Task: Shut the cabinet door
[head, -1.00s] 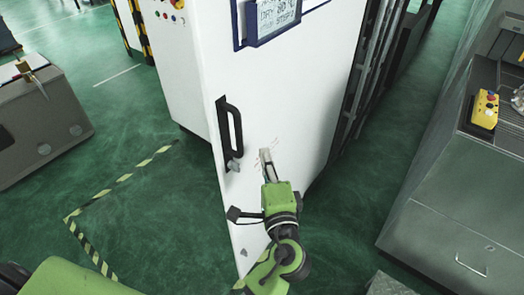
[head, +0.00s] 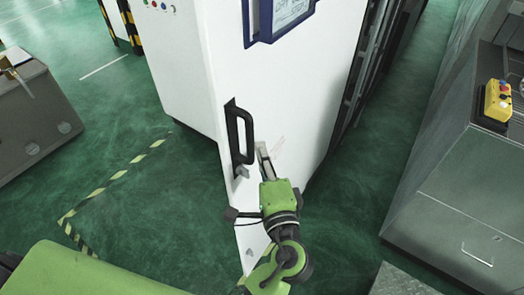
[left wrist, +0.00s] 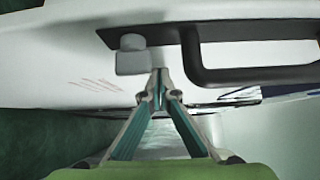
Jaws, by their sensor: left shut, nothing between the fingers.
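The white cabinet door (head: 305,105) fills the middle of the head view. Its left edge, with the black handle (head: 239,130), stands out from the cabinet body (head: 180,75) behind it, so the door appears open. A small grey lock knob (head: 242,171) sits at the handle's lower end; it also shows in the left wrist view (left wrist: 131,60). My left gripper (head: 262,150) is shut and empty, its tips at the door face just right of the handle's lower part. Whether they touch is unclear. The tips also show in the left wrist view (left wrist: 160,77). My right gripper is out of view.
A grey bench (head: 455,185) with a yellow button box (head: 497,101) stands on the right. A grey unit (head: 35,115) stands at the left. Green floor with yellow-black tape (head: 115,178) is clear left of the door.

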